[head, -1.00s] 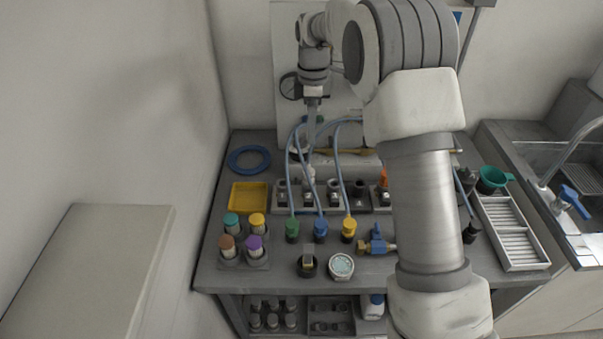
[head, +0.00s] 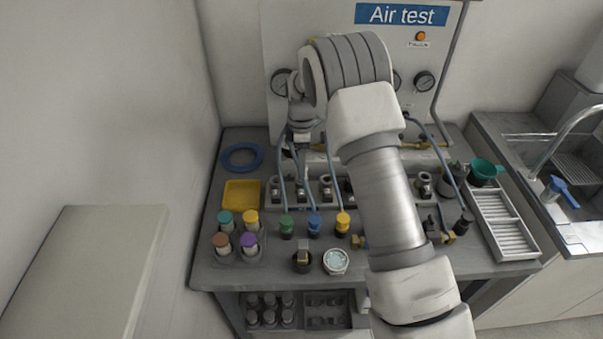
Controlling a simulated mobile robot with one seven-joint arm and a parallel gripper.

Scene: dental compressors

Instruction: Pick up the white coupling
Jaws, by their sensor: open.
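My gripper (head: 301,178) points down over the left part of a row of sockets (head: 326,190) at the back of the bench. Its jaws are open, and its fingers are small and partly merged with the hoses here. I cannot make out a white coupling clearly. A pale piece showed near the fingertips in the earlier view, and that spot is now covered by the fingers. I cannot tell whether the fingers are around it or above it. My arm hides the right middle of the row.
Blue hoses hang beside the gripper to green (head: 287,226), blue (head: 315,225) and yellow (head: 343,222) couplings. A yellow tray (head: 242,194), blue ring (head: 242,157) and several coloured-cap bottles (head: 250,219) stand left. A slatted tray (head: 503,222) lies right. The air-test panel (head: 408,16) stands behind.

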